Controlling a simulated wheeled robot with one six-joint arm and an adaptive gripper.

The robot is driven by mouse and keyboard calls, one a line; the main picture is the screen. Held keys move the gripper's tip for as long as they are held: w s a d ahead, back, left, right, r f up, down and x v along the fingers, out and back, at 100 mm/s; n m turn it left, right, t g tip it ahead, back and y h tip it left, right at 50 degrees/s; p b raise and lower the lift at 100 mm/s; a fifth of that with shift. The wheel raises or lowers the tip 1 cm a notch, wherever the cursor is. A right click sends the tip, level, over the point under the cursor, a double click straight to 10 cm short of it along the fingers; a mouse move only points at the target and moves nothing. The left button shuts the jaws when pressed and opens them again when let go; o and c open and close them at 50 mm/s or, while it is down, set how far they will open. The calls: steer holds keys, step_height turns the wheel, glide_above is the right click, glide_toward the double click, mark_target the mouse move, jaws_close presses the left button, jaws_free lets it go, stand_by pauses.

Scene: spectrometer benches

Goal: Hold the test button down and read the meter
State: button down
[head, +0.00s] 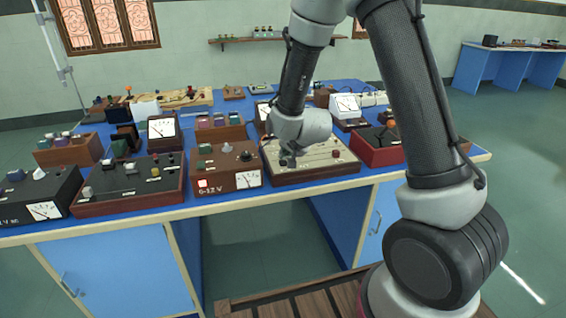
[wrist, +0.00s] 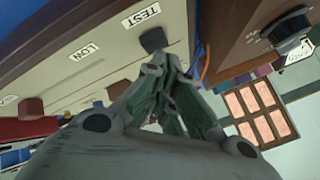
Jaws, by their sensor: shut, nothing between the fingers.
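My gripper (head: 288,158) is over the left end of a cream-topped wooden box (head: 348,163), pointing down. In the wrist view my gripper (wrist: 163,65) is shut and empty. A dark button (wrist: 153,39) beside the label "TEST" (wrist: 140,14) is just beyond the fingertips; I cannot tell whether they touch it or whether it is pressed. In the head view the gripper hides this button. A meter (head: 248,179) is on the front of the "0-12 V" brown box (head: 222,181) to the left. Its reading is too small to make out. Which meter belongs to the button is unclear.
The brown box's black knob (wrist: 288,29) is close to the right of my fingers. A red-brown box (head: 378,154) stands right of the cream panel. Other meters stand behind, one white (head: 345,104) and one dark-framed (head: 162,129). The blue bench (head: 195,212) is crowded, with little free room.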

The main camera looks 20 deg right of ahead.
mark_target(286, 161)
steer(key=shift+f, duration=0.5)
stand_by(1.5)
steer(key=shift+r, duration=0.15)
stand_by(1.2)
steer(key=shift+r, duration=0.75)
steer(key=shift+r, duration=2.5)
